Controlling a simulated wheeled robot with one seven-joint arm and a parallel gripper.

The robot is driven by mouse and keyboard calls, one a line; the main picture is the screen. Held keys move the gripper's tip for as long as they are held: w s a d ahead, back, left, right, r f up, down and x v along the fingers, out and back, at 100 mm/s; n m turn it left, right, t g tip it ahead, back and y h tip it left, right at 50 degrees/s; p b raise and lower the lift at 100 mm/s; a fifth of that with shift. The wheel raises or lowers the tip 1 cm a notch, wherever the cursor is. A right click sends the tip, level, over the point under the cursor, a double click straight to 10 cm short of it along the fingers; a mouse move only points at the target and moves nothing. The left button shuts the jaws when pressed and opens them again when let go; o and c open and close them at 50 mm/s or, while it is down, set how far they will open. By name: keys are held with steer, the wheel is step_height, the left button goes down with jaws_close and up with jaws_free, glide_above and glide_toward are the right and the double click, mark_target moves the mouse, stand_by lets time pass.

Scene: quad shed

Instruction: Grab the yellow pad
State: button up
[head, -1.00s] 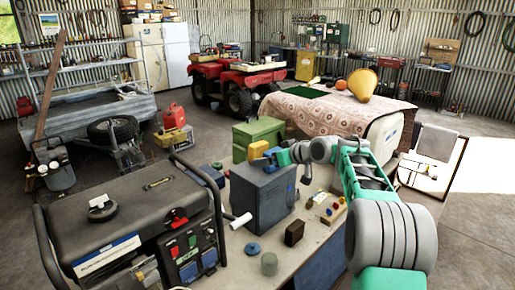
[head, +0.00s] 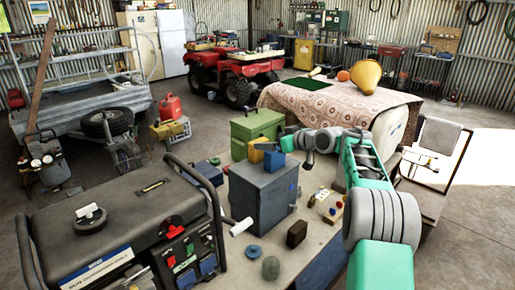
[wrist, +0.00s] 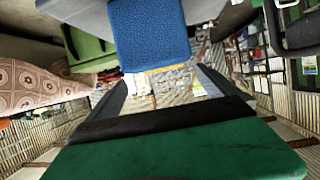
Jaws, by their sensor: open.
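The yellow pad (head: 257,151) stands on top of a grey-blue metal box (head: 262,196). A blue layer (head: 274,160) shows on its side nearest my gripper. In the wrist view a blue textured face (wrist: 149,32) with a thin yellow strip (wrist: 166,69) along its lower edge appears just ahead of my gripper, seemingly the same pad. My gripper (wrist: 160,82) is open, its two dark fingers apart with nothing held between them. In the head view my gripper (head: 288,144) is at the pad's right side; whether it touches cannot be told.
A green metal case (head: 257,131) stands behind the box. A black generator (head: 115,225) is at the front left. A cloth-covered table (head: 330,103) is farther back.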

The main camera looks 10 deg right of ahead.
mark_target(259, 141)
steer(key=p+x, duration=0.1)
steer(key=x, duration=0.2)
steer(key=a+p+x, duration=0.1)
steer(key=p+x, duration=0.1)
steer(key=x, duration=0.1)
steer(key=shift+r, duration=0.15)
steer(key=shift+w+a+f, duration=0.15)
steer(key=shift+w+f, duration=0.1)
steer(key=shift+w, duration=0.1)
steer(key=shift+c, duration=0.4)
steer(key=c, duration=1.3)
